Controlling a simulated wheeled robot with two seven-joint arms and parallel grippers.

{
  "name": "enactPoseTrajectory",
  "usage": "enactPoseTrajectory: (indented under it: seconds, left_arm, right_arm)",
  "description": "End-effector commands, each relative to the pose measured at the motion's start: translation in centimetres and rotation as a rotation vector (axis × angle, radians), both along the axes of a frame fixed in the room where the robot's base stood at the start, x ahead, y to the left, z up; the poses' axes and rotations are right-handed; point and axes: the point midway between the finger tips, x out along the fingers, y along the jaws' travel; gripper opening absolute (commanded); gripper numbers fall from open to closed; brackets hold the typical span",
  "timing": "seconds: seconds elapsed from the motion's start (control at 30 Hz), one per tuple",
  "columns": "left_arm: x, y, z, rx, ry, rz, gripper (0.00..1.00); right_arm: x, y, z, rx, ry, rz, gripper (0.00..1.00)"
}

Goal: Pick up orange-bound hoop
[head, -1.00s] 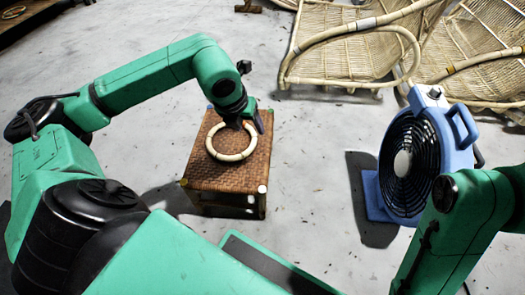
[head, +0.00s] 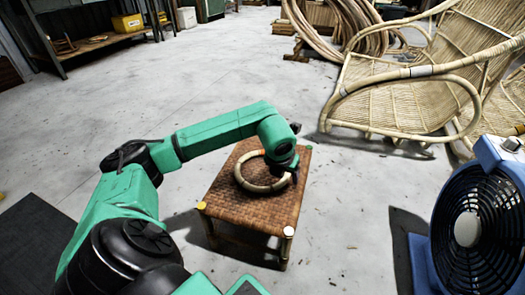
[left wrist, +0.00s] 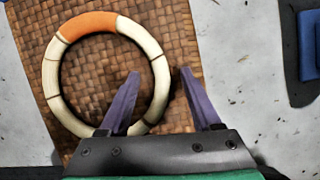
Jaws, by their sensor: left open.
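The orange-bound hoop (head: 262,188) is a pale ring lying on a brown woven stool (head: 225,206). In the left wrist view the hoop (left wrist: 53,75) shows its orange binding (left wrist: 88,25) at the upper left. My left gripper (head: 287,164) is at the hoop's right side in the head view. In the left wrist view its two dark fingers (left wrist: 159,72) are open, one over the inside of the ring and one outside it, with the rim between them in the picture. I cannot tell how far above the weave the fingertips are. My right gripper is out of view.
A blue fan (head: 468,230) stands at the right. Rattan chair frames (head: 390,100) and coiled rattan (head: 345,22) lie at the back right. A workbench (head: 95,42) with a yellow box (head: 127,23) is at the back left.

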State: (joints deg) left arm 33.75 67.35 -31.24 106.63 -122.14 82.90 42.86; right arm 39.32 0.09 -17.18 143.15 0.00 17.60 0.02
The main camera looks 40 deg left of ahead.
Motion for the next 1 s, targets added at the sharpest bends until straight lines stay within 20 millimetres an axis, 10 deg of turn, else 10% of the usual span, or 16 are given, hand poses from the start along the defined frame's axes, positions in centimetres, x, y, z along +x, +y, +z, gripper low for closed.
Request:
enactPoseTrajectory:
  seconds: [0.1, 0.27, 0.73, 1.0]
  left_arm:
    - [0.0, 0.0, 0.2, 0.0, 0.001, 0.0, 0.61]
    - [-0.1, 0.0, 0.2, 0.0, 0.001, 0.0, 0.0]
    - [0.0, 0.0, 1.8, -0.001, -0.001, 0.001, 0.0]
    - [0.1, 0.0, 10.2, -0.001, -0.005, 0.0, 0.0]
  right_arm:
    - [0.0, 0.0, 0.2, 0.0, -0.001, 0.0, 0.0]
    - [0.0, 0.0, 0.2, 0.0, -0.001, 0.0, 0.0]
    - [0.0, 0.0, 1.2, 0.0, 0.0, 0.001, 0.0]
    - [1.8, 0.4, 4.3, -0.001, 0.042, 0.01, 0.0]
